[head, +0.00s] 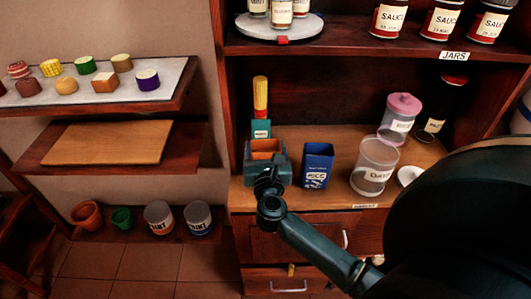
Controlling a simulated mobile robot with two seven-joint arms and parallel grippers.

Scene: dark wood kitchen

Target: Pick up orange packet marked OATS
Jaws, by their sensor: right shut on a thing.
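The orange packet (266,146) stands on the wooden cabinet top, at the left of the row of things there. My right gripper (265,158) reaches in from the right and is shut on it, with a dark finger at each side. Its front is largely covered by the gripper, so I cannot read its marking. I cannot tell whether it touches the surface. My left gripper is not in view.
A blue packet (318,166) stands close to the right of the gripper. A clear canister (374,168), a pink-lidded jar (400,118) and a white lid (409,176) are further right. A yellow-topped item (260,100) stands behind. A shelf with jars hangs above.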

